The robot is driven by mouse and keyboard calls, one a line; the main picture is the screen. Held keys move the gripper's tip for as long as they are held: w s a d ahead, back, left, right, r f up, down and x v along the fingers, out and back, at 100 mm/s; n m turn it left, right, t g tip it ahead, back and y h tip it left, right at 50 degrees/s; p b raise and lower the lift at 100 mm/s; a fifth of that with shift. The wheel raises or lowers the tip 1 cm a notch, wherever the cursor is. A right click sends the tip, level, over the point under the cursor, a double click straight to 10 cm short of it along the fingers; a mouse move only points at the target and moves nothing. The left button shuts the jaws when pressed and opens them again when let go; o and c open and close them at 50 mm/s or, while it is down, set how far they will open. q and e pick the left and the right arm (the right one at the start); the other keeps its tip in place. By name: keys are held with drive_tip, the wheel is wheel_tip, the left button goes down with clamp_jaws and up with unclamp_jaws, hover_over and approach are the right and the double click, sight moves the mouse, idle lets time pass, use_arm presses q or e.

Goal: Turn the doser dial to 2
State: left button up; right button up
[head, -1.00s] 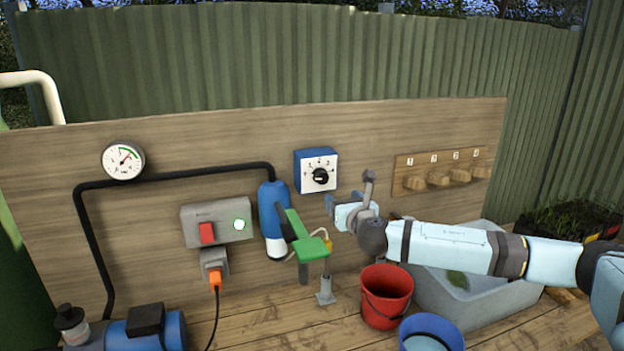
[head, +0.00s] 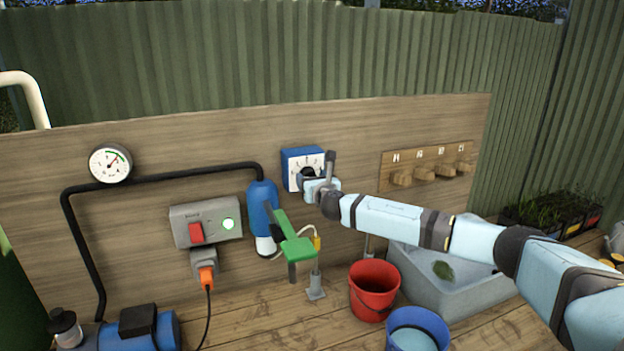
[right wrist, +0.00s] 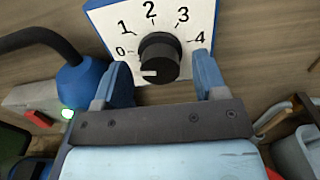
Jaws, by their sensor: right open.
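The doser (head: 290,156) is a blue box with a white face on the wooden board. In the right wrist view its white face (right wrist: 184,40) shows 0 to 4 around a black dial (right wrist: 158,52). A white mark on the dial lies low on its left side, below the 0, not at the 2. My right gripper (head: 315,172) is open in front of the doser and partly covers the dial in the head view. In the right wrist view its fingers (right wrist: 160,68) stand on either side of the dial, with gaps. My left gripper is not in view.
A blue filter housing (head: 262,207) and a green lever (head: 289,238) are left of my right gripper. Wooden pegs (head: 424,173) under numbers are to its right. A red bucket (head: 372,291), a blue bucket (head: 420,321) and a grey trough (head: 458,297) stand below my arm.

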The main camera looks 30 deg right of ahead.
drive_tip(key=c, duration=0.9)
drive_tip(key=shift+c, duration=0.2)
drive_tip(key=shift+m, duration=0.3)
drive_tip(key=shift+m+b, duration=1.8)
drive_tip(key=shift+m, duration=5.8)
